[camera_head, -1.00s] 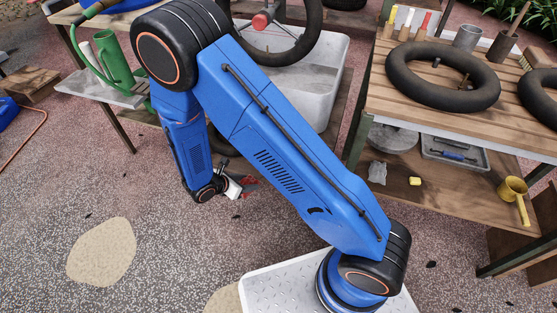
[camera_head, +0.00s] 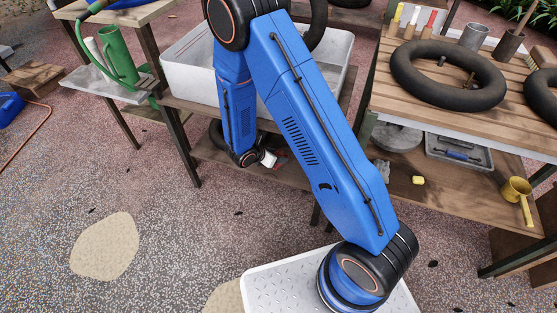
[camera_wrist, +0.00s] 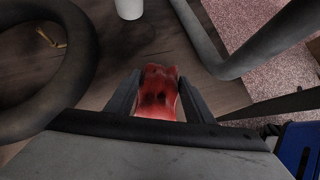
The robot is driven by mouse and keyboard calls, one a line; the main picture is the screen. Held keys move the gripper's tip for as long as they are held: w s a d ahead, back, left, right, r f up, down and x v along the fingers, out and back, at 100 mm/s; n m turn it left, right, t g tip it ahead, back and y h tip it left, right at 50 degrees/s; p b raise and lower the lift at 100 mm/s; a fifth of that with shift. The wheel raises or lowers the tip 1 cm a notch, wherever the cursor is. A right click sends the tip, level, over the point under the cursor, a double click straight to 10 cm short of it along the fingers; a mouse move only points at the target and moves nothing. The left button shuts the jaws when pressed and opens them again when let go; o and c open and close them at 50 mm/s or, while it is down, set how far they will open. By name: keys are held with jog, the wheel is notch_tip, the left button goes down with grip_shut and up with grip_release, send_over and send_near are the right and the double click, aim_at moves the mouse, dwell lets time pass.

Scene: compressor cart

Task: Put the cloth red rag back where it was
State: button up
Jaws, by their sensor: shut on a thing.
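The red rag (camera_wrist: 158,94) is between the two fingers of my gripper (camera_wrist: 158,84) in the wrist view, and the gripper is shut on it. The rag is bunched, with darker stains. Behind it is a brown wooden shelf board (camera_wrist: 150,52); I cannot tell whether the rag touches it. In the head view my gripper (camera_head: 270,160) is at the lower shelf (camera_head: 205,150) under the grey-white tub.
A black tube ring (camera_wrist: 85,65) lies left of the gripper, with a small brass-coloured piece (camera_wrist: 45,36) inside. A white cylinder (camera_wrist: 129,8) stands beyond. A grey bar (camera_wrist: 208,45) runs close on the right. The tub (camera_head: 186,85) stands above the lower shelf.

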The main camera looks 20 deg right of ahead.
jog(key=shift+w+d, duration=0.3)
jog(key=shift+d, duration=0.25)
jog(key=shift+a+f, duration=0.1)
jog(key=shift+f, duration=1.65)
jog(key=shift+f, duration=0.1)
jog(key=o, duration=1.1)
jog(key=shift+c, duration=0.2)
jog(key=v, duration=1.2)
jog(key=shift+s, duration=0.1)
